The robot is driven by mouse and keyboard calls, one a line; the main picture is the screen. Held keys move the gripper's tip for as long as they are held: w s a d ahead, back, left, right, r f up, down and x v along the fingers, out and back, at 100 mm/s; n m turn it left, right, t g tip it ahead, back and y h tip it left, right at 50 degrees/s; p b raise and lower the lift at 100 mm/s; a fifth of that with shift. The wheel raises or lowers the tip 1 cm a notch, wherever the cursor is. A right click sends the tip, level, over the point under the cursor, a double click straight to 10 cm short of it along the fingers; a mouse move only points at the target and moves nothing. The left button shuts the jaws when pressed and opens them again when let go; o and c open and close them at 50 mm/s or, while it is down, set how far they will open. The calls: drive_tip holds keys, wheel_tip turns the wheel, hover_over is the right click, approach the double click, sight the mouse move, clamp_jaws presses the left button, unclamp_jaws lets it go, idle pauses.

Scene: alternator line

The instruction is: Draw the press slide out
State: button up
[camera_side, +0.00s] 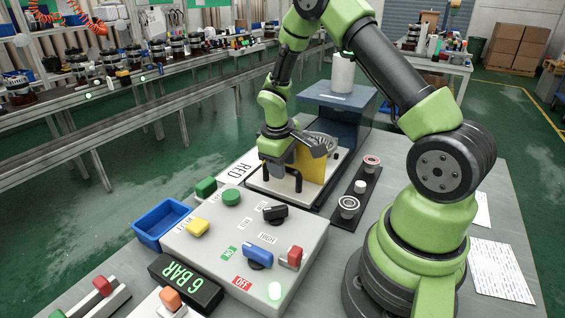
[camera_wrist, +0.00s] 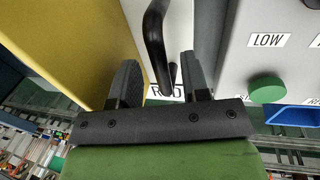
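The press (camera_side: 345,100) is a dark blue housing with a white cylinder on top, at the back of the bench in the side view. In front of it is the slide, a pale plate (camera_side: 262,186) beside a yellow panel (camera_side: 311,172); the panel also shows in the wrist view (camera_wrist: 60,40). A black bent handle (camera_side: 297,184) stands at the slide's front. My gripper (camera_side: 281,164) is down at this handle. In the wrist view, my gripper (camera_wrist: 160,75) has its fingers apart, with the handle (camera_wrist: 154,40) between them and a gap visible on each side.
A grey control box (camera_side: 240,240) with knobs and buttons stands close in front of the slide. A blue tray (camera_side: 162,222) is at its left. A black strip (camera_side: 352,199) with ring parts and a white piece lies to the right. A 6 BAR display (camera_side: 186,284) is in front.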

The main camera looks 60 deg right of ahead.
wheel_tip(320, 180, up, 10)
drive_tip(key=a, duration=0.2)
drive_tip(key=shift+f, duration=0.1)
idle(0.3)
drive_tip(key=s+a+r+m+t+y, duration=0.1)
drive_tip(key=s+a+r+m+t, duration=0.2)
drive_tip(key=a+r, duration=0.55)
drive_tip(key=s+a+r+t+y, duration=0.1)
drive_tip(key=s+a+r+t, duration=0.1)
drive_tip(key=s, duration=0.4)
drive_tip(key=s+a+r+m+t+y, duration=0.1)
drive_tip(key=s+a+r+t+y, duration=0.1)
drive_tip(key=s, duration=0.4)
drive_tip(key=a+r, duration=0.1)
drive_tip(key=a, duration=0.1)
drive_tip(key=shift+s+a+r, duration=0.2)
drive_tip(key=shift+a+r, duration=0.1)
